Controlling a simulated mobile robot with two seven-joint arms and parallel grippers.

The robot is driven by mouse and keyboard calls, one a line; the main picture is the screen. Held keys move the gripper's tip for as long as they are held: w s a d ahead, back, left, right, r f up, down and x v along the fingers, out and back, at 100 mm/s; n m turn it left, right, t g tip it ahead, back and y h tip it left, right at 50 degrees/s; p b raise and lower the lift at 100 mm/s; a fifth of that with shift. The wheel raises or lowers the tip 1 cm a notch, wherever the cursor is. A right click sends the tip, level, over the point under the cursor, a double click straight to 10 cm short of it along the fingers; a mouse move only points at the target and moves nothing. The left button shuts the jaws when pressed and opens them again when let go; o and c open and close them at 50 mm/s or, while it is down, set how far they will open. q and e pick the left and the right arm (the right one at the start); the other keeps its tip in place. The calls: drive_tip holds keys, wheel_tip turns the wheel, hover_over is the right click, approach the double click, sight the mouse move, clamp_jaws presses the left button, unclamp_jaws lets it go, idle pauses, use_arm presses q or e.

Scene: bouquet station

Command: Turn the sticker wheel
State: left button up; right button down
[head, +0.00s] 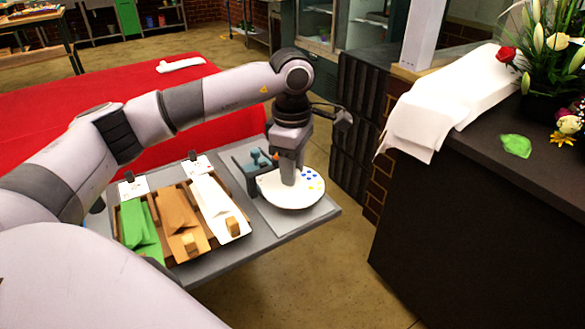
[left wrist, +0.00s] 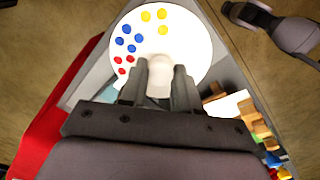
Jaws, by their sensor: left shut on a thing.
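The sticker wheel (head: 297,201) is a white round disc on a grey board at the right end of the grey table. In the left wrist view the wheel (left wrist: 185,42) shows blue, red and yellow dots along its upper and left parts. My left gripper (head: 289,180) points down over the wheel. It is shut on the pale knob (left wrist: 160,67) at the wheel's middle, with one finger on each side. The fingers (left wrist: 160,88) hide the wheel's near part in the wrist view.
A wooden rack holds green (head: 141,232), brown (head: 182,222) and white (head: 215,203) envelopes left of the wheel. A small teal device (head: 257,160) stands behind it. A dark counter (head: 470,215) with flowers and white paper (head: 440,105) is at right. A red-covered table (head: 60,120) lies behind.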

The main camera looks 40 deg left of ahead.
use_arm(q)
drive_tip(key=shift+w+r+m, duration=0.1)
drive_tip(key=shift+r+m, duration=0.05)
drive_tip(key=shift+m, duration=0.65)
drive_tip(key=o, duration=1.1)
drive_tip(key=shift+c, duration=0.2)
drive_tip(key=shift+r, duration=3.55)
